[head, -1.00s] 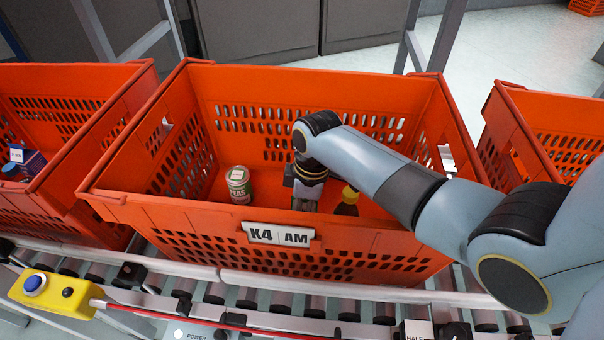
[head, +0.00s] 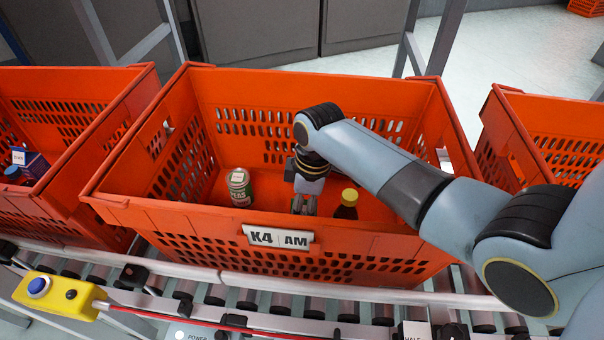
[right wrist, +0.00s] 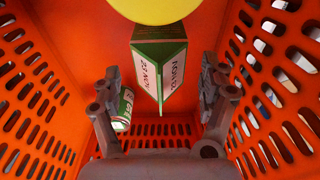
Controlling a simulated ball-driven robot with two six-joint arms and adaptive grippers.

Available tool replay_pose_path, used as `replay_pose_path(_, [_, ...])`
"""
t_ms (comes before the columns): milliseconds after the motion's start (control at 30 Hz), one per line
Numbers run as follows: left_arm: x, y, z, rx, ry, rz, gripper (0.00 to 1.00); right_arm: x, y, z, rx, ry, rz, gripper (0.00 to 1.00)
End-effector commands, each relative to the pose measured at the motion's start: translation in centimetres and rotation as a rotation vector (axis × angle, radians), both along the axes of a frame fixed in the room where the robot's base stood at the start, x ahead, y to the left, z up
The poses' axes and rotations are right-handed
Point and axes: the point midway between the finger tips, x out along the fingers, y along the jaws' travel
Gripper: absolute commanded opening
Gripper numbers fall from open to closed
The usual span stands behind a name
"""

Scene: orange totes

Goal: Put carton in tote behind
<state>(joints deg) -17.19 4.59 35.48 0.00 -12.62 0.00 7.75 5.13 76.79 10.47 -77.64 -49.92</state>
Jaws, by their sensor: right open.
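A green and white carton (right wrist: 160,68) with printed lettering shows in the right wrist view, between and beyond the fingers of my right gripper (right wrist: 161,92). In the head view my right gripper (head: 304,203) points down inside the middle orange tote (head: 180,214), labelled K4 AM. It is open, with a finger on each side of the carton in the wrist view; I cannot tell whether either touches it. The carton is not clearly seen in the head view, where my gripper and arm cover that part of the tote. My left gripper is not in view.
A green-labelled can (head: 239,188) stands left of my gripper and a dark bottle with a yellow cap (head: 349,196) stands right of it, close by. Orange totes stand left (head: 95,165) and right (head: 540,120). The tote walls surround my gripper. A roller conveyor (head: 340,305) runs in front.

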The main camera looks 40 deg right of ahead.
Motion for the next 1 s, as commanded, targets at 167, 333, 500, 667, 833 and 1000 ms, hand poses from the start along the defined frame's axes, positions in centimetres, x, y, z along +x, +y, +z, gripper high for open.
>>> replay_pose_path(167, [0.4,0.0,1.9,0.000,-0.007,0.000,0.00,-0.3,-0.4,4.7,-0.001,-0.005,0.002,0.78])
replay_pose_path(333, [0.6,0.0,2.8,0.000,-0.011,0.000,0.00,-0.5,-0.7,7.9,0.000,-0.004,0.001,0.78])
replay_pose_path(500, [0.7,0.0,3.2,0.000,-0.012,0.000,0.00,-0.7,-0.9,9.5,-0.001,-0.001,0.001,0.78])
replay_pose_path(667, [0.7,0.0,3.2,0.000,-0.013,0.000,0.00,-0.8,-0.9,9.8,0.001,-0.001,0.000,0.78])
replay_pose_path(833, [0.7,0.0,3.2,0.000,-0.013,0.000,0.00,-0.8,-0.9,9.8,0.001,-0.001,0.000,0.78])
replay_pose_path(1000, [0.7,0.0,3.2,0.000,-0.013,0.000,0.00,-0.7,-0.9,9.8,0.001,-0.001,0.000,0.78])
